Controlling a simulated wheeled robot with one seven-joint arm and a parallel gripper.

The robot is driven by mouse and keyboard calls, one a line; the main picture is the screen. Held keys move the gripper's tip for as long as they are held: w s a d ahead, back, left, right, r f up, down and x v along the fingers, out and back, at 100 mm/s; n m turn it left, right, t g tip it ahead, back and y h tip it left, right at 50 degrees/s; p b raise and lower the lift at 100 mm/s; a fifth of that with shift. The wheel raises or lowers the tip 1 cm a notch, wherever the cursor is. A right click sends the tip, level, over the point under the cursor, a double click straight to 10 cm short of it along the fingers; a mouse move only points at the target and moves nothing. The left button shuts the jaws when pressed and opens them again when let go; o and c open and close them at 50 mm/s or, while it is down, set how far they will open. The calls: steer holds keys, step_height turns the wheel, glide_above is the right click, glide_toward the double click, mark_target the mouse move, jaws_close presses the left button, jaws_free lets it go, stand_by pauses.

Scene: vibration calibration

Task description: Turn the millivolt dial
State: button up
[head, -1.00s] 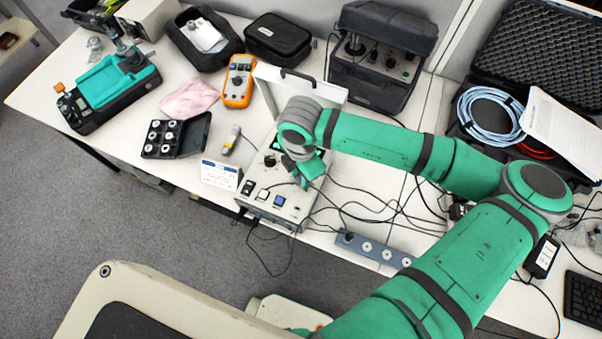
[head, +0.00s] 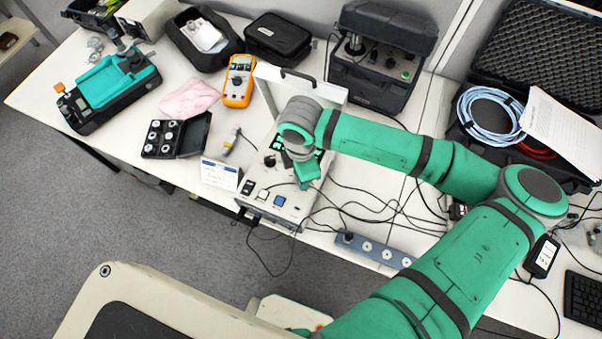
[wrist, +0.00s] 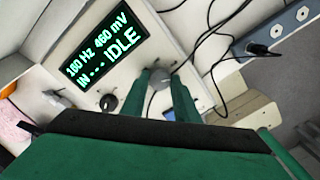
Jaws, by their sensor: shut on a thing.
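The millivolt dial (wrist: 160,80) is a grey round knob on the light panel of the calibrator (head: 262,181). In the wrist view my gripper (wrist: 159,77) has one finger on each side of this knob and is shut on it. In the head view my gripper (head: 302,185) is over the calibrator's panel, and my wrist hides the knob. The lit display (wrist: 98,54) reads 160 Hz, 460 mV, IN with dashes, and IDLE. A second, black knob (wrist: 108,102) sits beside the gripped one, apart from my fingers.
The calibrator's lid (head: 334,91) stands open behind my wrist. Cables (head: 375,205) run across the table to the right. A power strip (head: 372,249) lies near the front edge. A white card (head: 221,174) stands left of the calibrator.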

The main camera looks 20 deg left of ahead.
steer(key=o, duration=1.1)
steer(key=shift+c, duration=0.2)
step_height(320, 180, up, 11)
steer(key=shift+f, duration=0.1)
